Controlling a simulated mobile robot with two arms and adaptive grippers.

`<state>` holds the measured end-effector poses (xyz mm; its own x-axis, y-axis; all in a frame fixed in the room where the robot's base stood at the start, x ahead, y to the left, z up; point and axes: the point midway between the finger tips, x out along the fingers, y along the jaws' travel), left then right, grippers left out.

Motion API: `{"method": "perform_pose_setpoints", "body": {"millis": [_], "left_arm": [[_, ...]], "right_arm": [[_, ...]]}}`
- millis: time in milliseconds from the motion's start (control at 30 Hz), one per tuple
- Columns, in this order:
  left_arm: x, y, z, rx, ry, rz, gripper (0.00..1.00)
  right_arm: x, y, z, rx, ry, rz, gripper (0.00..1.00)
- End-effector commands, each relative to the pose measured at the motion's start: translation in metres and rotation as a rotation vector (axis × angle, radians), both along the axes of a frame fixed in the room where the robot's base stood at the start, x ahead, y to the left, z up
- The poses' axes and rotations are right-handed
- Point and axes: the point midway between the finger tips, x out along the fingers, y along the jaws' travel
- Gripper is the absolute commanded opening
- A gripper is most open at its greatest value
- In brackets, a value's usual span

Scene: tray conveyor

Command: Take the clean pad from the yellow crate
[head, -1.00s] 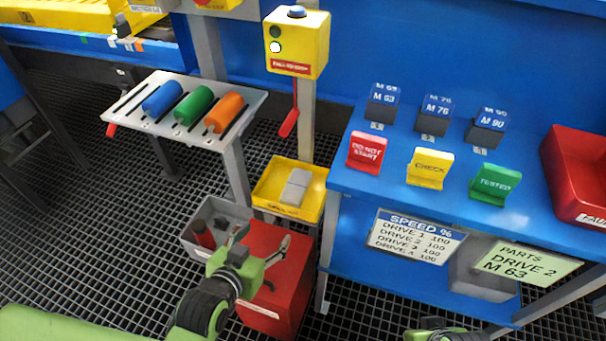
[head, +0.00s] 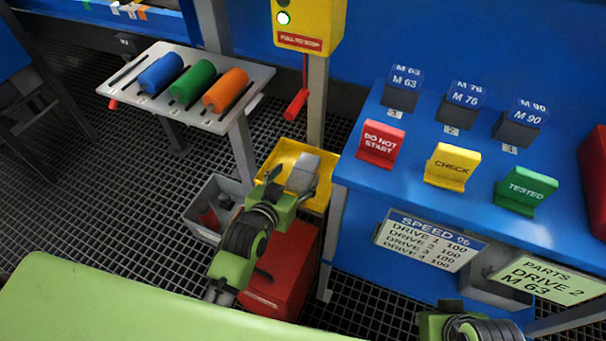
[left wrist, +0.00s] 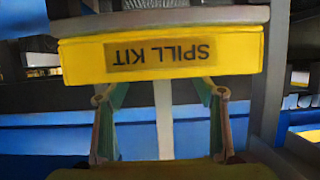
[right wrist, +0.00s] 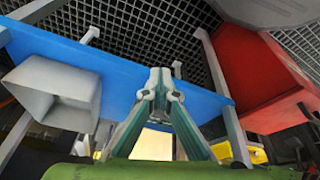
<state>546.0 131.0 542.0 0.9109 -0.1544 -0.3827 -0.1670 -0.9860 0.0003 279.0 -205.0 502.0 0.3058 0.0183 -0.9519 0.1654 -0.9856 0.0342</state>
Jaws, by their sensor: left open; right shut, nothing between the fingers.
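The yellow crate (head: 283,154) sits low, left of the blue bench. The grey pad (head: 303,171) lies in it, partly hidden by my left gripper. My left gripper (head: 292,182) is open and empty, with its fingers spread at the crate's near side, close to the pad. In the left wrist view the crate (left wrist: 80,62) shows its SPILL KIT label upside down beyond the spread fingers (left wrist: 160,97). I cannot make out the pad there. My right gripper (right wrist: 160,82) is shut and empty. Only its wrist shows at the bottom of the head view.
A red box (head: 290,262) and a grey bin (head: 230,188) stand below and beside the crate. A post with a yellow control box (head: 310,22) and red lever (head: 297,102) rises behind it. The blue bench (head: 360,184) edges its right side. A roller rack (head: 225,115) stands left.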

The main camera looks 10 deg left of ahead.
Motion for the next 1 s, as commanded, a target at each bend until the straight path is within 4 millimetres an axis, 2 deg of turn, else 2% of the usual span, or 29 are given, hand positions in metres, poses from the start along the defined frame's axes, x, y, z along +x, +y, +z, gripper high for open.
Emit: {"method": "perform_pose_setpoints", "body": {"millis": [100, 300, 433, 600, 800, 833, 967, 1000], "left_arm": [[0.013, -0.005, -0.011, -0.001, -0.001, 0.0, 0.62], [0.029, -0.009, -0.02, -0.001, -0.001, 0.001, 0.62], [0.037, -0.01, -0.023, 0.0, -0.001, 0.001, 0.62], [0.041, -0.011, -0.024, 0.0, 0.0, 0.001, 0.62], [0.041, -0.011, -0.024, 0.0, 0.0, 0.0, 0.62], [0.041, -0.011, -0.024, 0.0, 0.0, 0.0, 0.57], [0.041, -0.011, -0.024, 0.0, 0.0, 0.0, 0.24], [0.041, -0.011, -0.024, 0.0, 0.0, 0.0, 0.24]], "right_arm": [[0.002, 0.001, -0.01, 0.001, -0.008, 0.0, 0.0], [0.046, 0.013, 0.001, 0.037, -0.182, 0.015, 0.0], [0.064, 0.019, 0.009, 0.054, -0.262, 0.022, 0.0], [0.074, 0.022, 0.014, 0.064, -0.306, 0.025, 0.0], [0.074, 0.022, 0.015, 0.064, -0.309, 0.025, 0.0], [0.074, 0.022, 0.015, 0.064, -0.309, 0.025, 0.0], [0.074, 0.022, 0.015, 0.063, -0.308, 0.025, 0.0], [0.074, 0.022, 0.015, 0.063, -0.308, 0.025, 0.0]]}}
